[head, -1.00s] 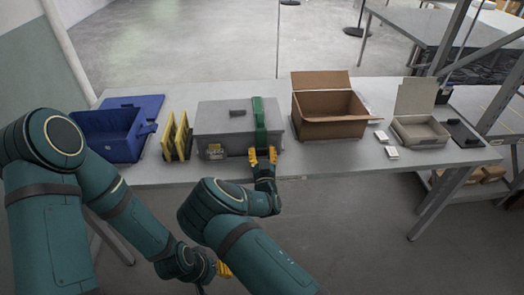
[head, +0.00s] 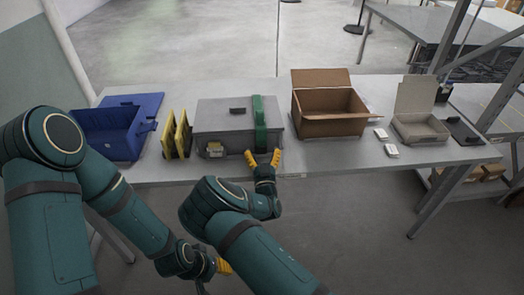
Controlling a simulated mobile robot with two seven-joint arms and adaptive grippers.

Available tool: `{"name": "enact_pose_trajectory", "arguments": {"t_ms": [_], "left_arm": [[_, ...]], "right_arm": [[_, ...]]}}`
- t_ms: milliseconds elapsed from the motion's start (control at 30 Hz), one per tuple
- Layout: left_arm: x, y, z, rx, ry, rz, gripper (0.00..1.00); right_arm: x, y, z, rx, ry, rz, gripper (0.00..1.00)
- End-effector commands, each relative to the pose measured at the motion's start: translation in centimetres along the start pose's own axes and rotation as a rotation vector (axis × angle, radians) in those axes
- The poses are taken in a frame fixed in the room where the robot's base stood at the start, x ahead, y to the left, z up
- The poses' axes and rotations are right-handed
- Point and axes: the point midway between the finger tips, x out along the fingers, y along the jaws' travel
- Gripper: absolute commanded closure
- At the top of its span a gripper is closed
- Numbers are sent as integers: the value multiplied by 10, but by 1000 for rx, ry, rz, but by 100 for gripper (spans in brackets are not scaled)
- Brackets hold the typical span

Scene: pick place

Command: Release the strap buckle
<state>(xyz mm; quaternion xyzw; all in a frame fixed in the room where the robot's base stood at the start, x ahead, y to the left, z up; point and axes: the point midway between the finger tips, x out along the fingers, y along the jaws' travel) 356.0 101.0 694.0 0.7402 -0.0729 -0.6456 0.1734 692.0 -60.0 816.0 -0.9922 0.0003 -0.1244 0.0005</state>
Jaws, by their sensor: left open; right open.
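A grey lidded case (head: 222,122) stands on the table. A green strap (head: 259,112) runs over its lid and down its front, right of the case's middle. The buckle is too small to tell apart from the strap. My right gripper (head: 263,158) is open, its yellow fingers spread just in front of the strap's lower end, with nothing seen between them. My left gripper (head: 223,267) hangs low in front of the table. One yellow finger shows; the rest is hidden behind my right arm.
Left of the case are yellow upright panels (head: 176,136) and a blue bin (head: 108,133). To its right stand an open cardboard box (head: 331,127), small white items (head: 391,150) and a light open box (head: 419,130).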

Motion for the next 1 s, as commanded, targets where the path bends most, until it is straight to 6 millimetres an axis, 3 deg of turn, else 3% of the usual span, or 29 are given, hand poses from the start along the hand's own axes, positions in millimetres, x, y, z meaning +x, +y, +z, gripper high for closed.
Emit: {"name": "enact_pose_trajectory", "arguments": {"t_ms": [300,500,700,1000], "left_arm": [[0,0,0,0,0,0,53],[0,0,0,0,0,0,53],[0,0,0,0,0,0,53],[0,0,0,0,0,0,53]], "right_arm": [[-63,0,0,-2,-3,0,27],[-94,0,0,-1,-1,-1,27],[-107,0,0,-1,0,-1,27],[-108,0,-1,-1,0,-1,24]]}}
